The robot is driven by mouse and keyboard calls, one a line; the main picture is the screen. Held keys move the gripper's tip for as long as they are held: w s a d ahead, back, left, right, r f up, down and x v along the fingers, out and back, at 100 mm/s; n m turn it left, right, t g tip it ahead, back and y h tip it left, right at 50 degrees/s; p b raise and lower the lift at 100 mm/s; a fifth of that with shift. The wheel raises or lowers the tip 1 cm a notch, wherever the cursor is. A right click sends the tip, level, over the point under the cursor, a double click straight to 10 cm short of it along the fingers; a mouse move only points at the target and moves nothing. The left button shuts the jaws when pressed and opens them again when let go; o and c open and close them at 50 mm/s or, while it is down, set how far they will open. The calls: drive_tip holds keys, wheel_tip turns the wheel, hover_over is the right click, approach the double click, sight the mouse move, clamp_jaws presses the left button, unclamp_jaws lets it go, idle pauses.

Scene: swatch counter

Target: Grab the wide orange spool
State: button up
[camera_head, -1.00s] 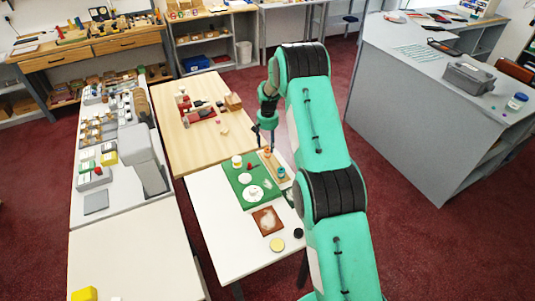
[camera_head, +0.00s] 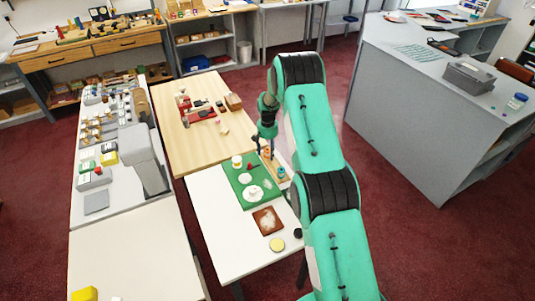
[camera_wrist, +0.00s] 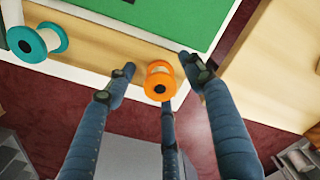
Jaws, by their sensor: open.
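An orange spool (camera_wrist: 159,80) with a dark centre hole stands on a light wooden strip in the wrist view. My gripper (camera_wrist: 157,66) is open, with its dark blue fingers spread around this spool and nothing visibly clamped. Whether a finger touches it I cannot tell. In the head view my gripper (camera_head: 263,142) is low over the far right end of the white table.
A green mat (camera_head: 243,190) with white round items lies beside the strip. A brown square (camera_head: 267,221) and a yellow disc (camera_head: 277,244) are nearer on the white table (camera_head: 225,235). The wooden table (camera_head: 190,145) adjoins behind.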

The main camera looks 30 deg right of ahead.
sight(267, 150)
drive_tip(key=c, duration=1.1)
drive_tip(key=shift+o, duration=0.2)
drive_tip(key=shift+r, duration=0.1)
drive_tip(key=shift+r, duration=4.95)
